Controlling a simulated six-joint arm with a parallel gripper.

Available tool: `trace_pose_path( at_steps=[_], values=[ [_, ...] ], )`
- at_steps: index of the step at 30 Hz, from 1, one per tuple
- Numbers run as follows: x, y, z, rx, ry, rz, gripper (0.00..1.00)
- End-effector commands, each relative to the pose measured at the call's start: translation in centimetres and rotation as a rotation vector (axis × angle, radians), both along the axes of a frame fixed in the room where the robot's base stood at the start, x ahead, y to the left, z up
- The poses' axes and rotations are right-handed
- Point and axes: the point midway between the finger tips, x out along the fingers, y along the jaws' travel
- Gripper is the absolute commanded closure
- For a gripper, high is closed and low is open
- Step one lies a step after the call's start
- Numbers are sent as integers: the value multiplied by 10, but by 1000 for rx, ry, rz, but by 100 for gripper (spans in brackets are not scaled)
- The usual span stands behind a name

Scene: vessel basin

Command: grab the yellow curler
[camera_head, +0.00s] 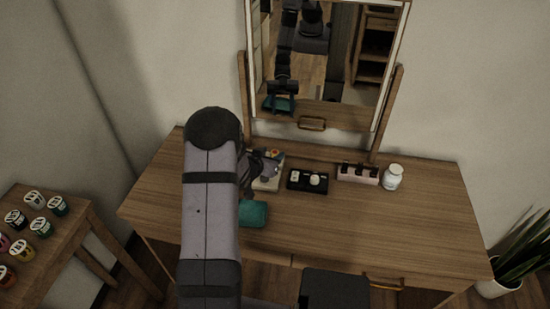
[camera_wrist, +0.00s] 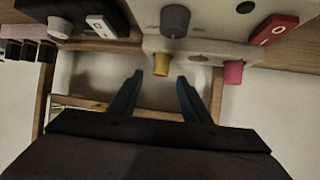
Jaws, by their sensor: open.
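The yellow curler (camera_wrist: 161,65) is a small yellow cylinder at the edge of a cream box (camera_wrist: 205,48) in the wrist view. My gripper (camera_wrist: 160,77) is open, with its two dark fingertips to either side of the curler's line and just short of it. I cannot tell whether they touch it. A pink cylinder (camera_wrist: 233,73) sits on the same box to the right. In the head view my gripper (camera_head: 262,166) is over the cream box (camera_head: 267,184), and my arm hides part of that area.
The box also bears a grey knob (camera_wrist: 175,20) and a red switch (camera_wrist: 275,30). On the table (camera_head: 390,225) are a black unit (camera_head: 307,188), a pink holder (camera_head: 357,180), a white jar (camera_head: 392,177) and a teal cloth-like item (camera_head: 253,214). A mirror (camera_head: 322,60) stands behind.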

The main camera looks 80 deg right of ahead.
Motion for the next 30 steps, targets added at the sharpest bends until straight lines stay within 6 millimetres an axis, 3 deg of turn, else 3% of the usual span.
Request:
trace_pose_path(
  at_steps=[12,23,28,30],
  values=[
    [-7,-32,-21,0,0,-1,57],
    [-8,-36,-24,1,0,0,57],
    [-7,-36,-24,1,0,0,95],
    [-7,-36,-24,1,0,0,100]
  ],
)
